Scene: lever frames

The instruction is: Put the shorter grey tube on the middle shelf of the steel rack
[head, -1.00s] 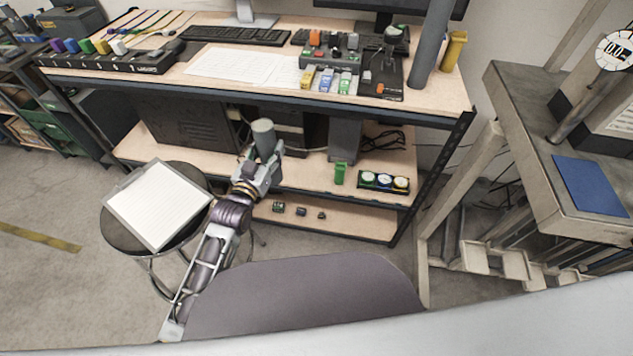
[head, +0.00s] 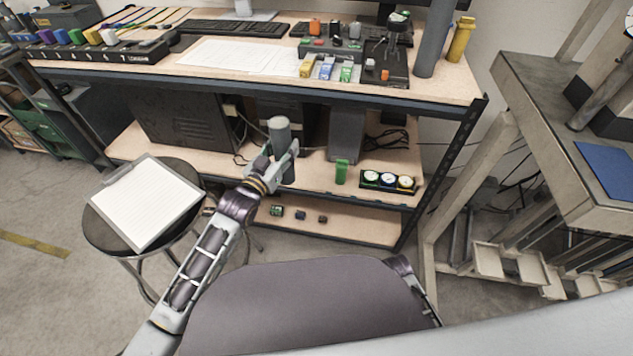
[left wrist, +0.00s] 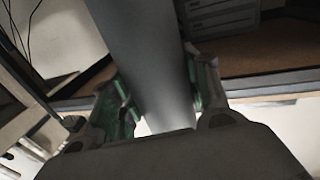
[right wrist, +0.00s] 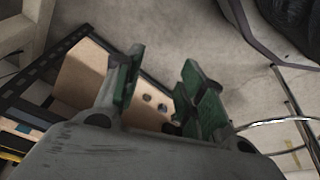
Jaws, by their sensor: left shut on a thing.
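The shorter grey tube (head: 279,130) is upright in my left gripper (head: 284,160), which is shut around it. In the left wrist view the tube (left wrist: 150,50) runs between the green-padded fingers (left wrist: 158,90). In the head view it overlaps the middle shelf (head: 318,172) of the steel rack (head: 466,125); I cannot tell whether its lower end touches the board. A longer grey tube (head: 435,40) stands at the right end of the rack's top. My right gripper (right wrist: 155,82) is open and empty in the right wrist view.
The middle shelf holds a dark case (head: 185,118), a grey box (head: 346,133), a green container (head: 341,172) and a dial block (head: 388,181). Bare board shows left of the green container. Small blocks (head: 300,215) sit on the bottom shelf. A stool (head: 180,222) carries a clipboard (head: 145,203).

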